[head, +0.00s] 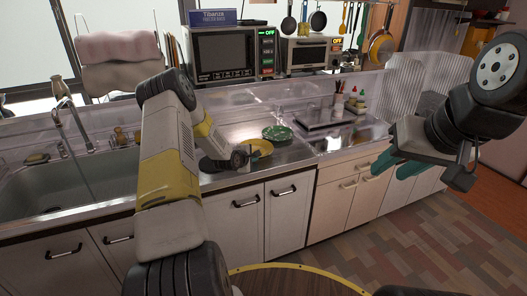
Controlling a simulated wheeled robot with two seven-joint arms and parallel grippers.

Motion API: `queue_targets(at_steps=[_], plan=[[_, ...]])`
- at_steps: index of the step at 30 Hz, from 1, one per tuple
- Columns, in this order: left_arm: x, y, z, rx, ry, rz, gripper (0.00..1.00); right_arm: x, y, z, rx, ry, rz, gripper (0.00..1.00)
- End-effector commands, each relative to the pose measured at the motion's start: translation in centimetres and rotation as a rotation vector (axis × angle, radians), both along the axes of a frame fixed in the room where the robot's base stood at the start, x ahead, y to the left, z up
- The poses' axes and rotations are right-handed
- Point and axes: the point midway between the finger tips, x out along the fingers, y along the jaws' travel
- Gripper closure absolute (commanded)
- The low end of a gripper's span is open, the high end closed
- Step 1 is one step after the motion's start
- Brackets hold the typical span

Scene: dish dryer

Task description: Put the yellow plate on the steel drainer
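The yellow plate (262,147) lies on the steel worktop, partly hidden by my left arm. My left gripper (243,156) is low at the plate's left edge. It is small and dark here, and I cannot tell whether its fingers are apart or touch the plate. A green plate (278,133) lies just behind and right of the yellow one. I cannot clearly pick out the steel drainer; my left arm hides part of the worktop near the sink. My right gripper (396,168) hangs at the right, its teal fingers apart and empty, in front of the cabinets.
A sink (70,185) with a tap is at the left. A microwave (224,54) and a toaster oven (310,54) stand on the back shelf. A dark tray (322,119) and small bottles (353,98) are to the right.

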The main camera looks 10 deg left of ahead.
Motion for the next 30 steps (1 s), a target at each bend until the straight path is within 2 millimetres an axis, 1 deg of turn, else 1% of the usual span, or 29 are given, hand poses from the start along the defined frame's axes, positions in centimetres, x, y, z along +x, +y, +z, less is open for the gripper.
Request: queue_targets(at_steps=[17, 30], plan=[[0.0, 0.0, -1.1, -0.001, -0.001, 0.001, 1.00, 0.0, 0.0, 0.0, 0.000, 0.000, 0.000, 0.64], [-0.2, 0.0, -2.3, -0.001, 0.009, 0.002, 1.00, 0.0, 0.0, 0.0, 0.000, 0.000, 0.000, 0.64]])
